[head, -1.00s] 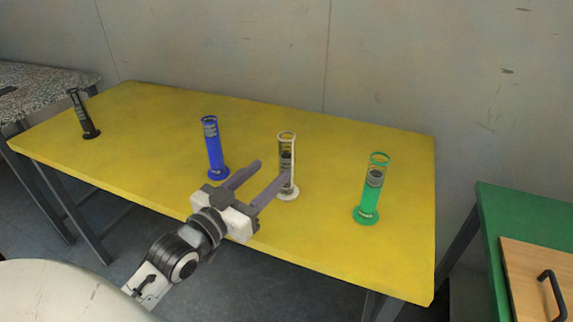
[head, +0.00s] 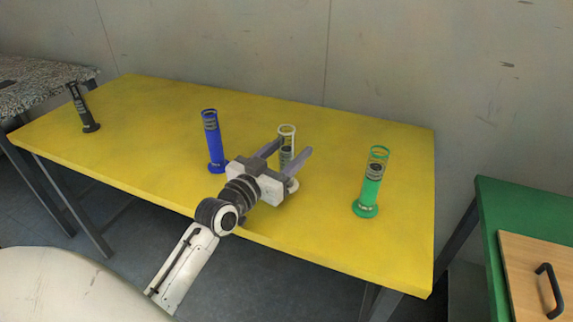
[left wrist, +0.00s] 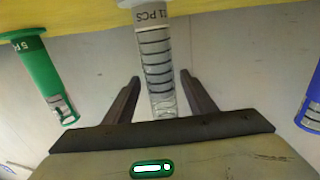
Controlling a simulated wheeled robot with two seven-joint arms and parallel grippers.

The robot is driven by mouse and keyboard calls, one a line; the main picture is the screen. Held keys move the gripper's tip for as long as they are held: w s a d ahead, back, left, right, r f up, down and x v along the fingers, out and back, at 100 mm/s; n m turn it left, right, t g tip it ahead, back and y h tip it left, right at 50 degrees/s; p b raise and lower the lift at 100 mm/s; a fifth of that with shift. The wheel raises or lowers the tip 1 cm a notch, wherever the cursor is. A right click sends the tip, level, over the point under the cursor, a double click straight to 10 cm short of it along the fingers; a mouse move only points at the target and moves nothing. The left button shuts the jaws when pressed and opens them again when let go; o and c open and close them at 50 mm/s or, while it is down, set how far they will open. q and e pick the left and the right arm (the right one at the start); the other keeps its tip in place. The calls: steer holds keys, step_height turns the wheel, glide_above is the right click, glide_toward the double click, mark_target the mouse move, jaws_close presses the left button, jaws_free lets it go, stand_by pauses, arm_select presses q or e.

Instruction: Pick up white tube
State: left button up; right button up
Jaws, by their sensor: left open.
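The white tube (head: 287,134) stands upright on the yellow table, a clear cylinder with a white rim and base. In the head view my left gripper (head: 295,146) is open at the tube, its fingers covering part of it. In the left wrist view the white tube (left wrist: 155,55) runs between the two open fingers of my left gripper (left wrist: 160,78), with a gap showing on each side. That view is upside down. The tube's base is partly hidden behind the gripper in the head view. My right gripper is not in view.
A blue tube (head: 212,140) stands left of the white one and a green tube (head: 371,185) to its right. A black tube (head: 82,108) is at the table's far left. The yellow table (head: 330,235) is otherwise clear. A green table (head: 520,205) with a wooden board is at right.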

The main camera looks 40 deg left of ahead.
arm_select(q)
steer(key=w, duration=0.3)
steer(key=shift+w+a, duration=0.2)
steer(key=shift+c, duration=0.2)
jaws_close()
